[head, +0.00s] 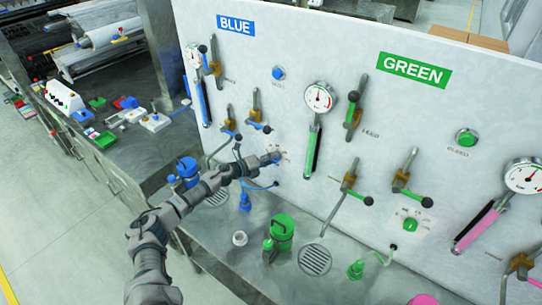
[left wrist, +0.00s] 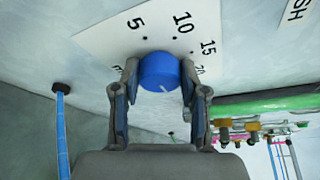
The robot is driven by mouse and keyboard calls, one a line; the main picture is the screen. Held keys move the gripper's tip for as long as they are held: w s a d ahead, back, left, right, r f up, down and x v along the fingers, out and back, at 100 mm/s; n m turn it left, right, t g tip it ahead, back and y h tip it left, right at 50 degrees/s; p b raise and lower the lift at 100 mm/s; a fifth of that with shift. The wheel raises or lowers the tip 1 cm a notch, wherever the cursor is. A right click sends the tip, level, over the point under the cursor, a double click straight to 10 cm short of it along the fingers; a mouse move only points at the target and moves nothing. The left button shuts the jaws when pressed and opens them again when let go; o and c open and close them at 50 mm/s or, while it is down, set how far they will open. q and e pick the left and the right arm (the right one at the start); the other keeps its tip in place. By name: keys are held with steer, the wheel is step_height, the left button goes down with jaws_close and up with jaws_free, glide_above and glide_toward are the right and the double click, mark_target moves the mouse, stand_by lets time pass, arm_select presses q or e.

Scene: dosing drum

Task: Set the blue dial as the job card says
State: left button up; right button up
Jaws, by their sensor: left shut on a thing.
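The blue dial (left wrist: 160,70) sits on a white scale plate (left wrist: 190,22) on the panel. The plate's numbers 5, 10, 15 and 20 show around it, and another at the left is partly hidden by a finger. My left gripper (head: 270,159) reaches the panel under the BLUE sign (head: 236,25). In the left wrist view its two fingers are shut on the dial's sides. A short white line shows on the dial's near face; which number the dial is set to I cannot tell. I see no readable job card. My right gripper is not in view.
Lever valves and gauges (head: 319,97) stick out from the panel around my left arm. A green canister (head: 281,231) and a drain grate (head: 315,260) are on the bench below. A side bench (head: 125,150) at the left holds several small parts.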

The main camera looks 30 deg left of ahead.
arm_select(q)
steer(key=shift+s+d+f+m, duration=0.2)
steer(key=shift+f+m, duration=0.1)
steer(key=shift+f, duration=0.25)
steer(key=o, duration=0.9)
steer(key=shift+c, duration=0.2)
steer(key=shift+o, duration=1.4)
steer(key=shift+w+a+r, duration=0.1)
steer(key=shift+w+r, duration=0.05)
steer(key=v, duration=1.1)
steer(key=shift+s+a, duration=0.25)
steer(key=shift+s, duration=0.1)
steer(key=shift+r, duration=0.15)
